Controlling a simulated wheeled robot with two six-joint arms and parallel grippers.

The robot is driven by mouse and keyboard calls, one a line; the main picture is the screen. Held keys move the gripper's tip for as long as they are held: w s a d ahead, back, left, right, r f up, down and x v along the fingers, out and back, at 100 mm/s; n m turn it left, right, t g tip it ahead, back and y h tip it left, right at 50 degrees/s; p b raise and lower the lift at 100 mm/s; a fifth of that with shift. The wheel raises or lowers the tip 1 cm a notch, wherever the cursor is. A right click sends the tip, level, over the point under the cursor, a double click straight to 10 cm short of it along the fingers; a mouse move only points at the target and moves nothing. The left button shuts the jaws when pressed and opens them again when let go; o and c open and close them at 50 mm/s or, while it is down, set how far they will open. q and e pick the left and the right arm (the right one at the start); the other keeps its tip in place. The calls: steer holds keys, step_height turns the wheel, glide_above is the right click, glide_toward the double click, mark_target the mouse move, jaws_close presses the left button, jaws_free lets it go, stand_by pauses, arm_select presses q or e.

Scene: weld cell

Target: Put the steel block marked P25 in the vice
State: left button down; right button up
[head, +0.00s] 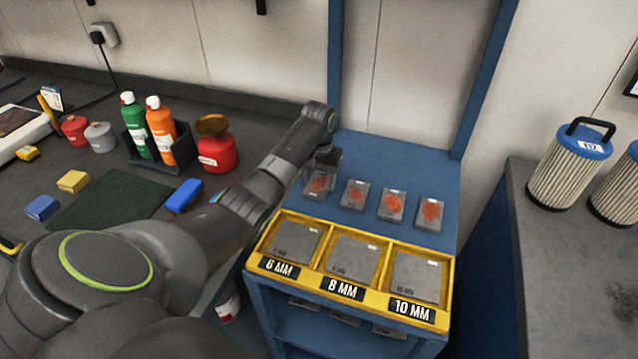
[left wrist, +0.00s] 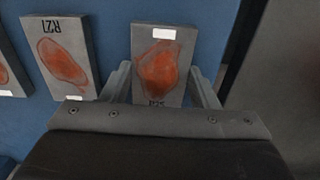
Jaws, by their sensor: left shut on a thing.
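The steel block marked P25 (left wrist: 160,65) stands out in the left wrist view as a grey block with a red-brown patch and a white label; its marking is partly covered by my gripper. In the head view it is the leftmost block (head: 318,186) in a row on the blue rack. My left gripper (left wrist: 163,88) is shut on it, one finger on each side. In the head view the left gripper (head: 324,165) is over the back end of the block. No vice shows in either view. My right gripper is not in view.
Beside it is a similar block marked R27 (left wrist: 62,60), with more blocks (head: 391,205) (head: 430,213) to the right. A yellow tray (head: 322,266) with 6, 8 and 10 MM plates is in front. Bottles (head: 160,130) and a red can (head: 217,150) stand left.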

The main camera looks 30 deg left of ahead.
mark_target(319, 183)
arm_select(q)
step_height(319, 183, up, 8)
steer(key=shift+b, duration=0.55)
steer(key=shift+r+p, duration=0.9)
steer(key=shift+r, duration=0.25)
